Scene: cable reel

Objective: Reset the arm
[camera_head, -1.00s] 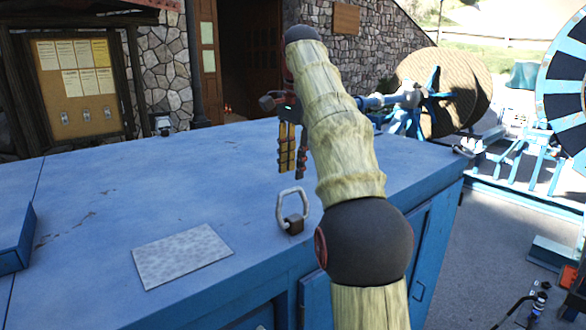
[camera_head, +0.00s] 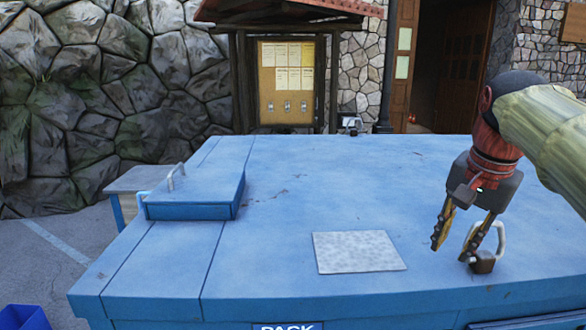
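My arm (camera_head: 545,125) comes in from the right edge, bent, with its end pointing down over the blue bench top. My gripper (camera_head: 452,250) hangs there with its two yellow-and-dark fingers spread apart and nothing visible between them. The right finger overlaps this piece in the picture. I cannot tell whether they touch.
The blue bench top (camera_head: 330,190) is mostly clear. A grey speckled plate (camera_head: 358,252) lies near its front edge. A blue box with a handle (camera_head: 195,195) is at the left. Behind stand a notice board (camera_head: 287,82), a stone wall (camera_head: 90,80) and a doorway (camera_head: 450,70).

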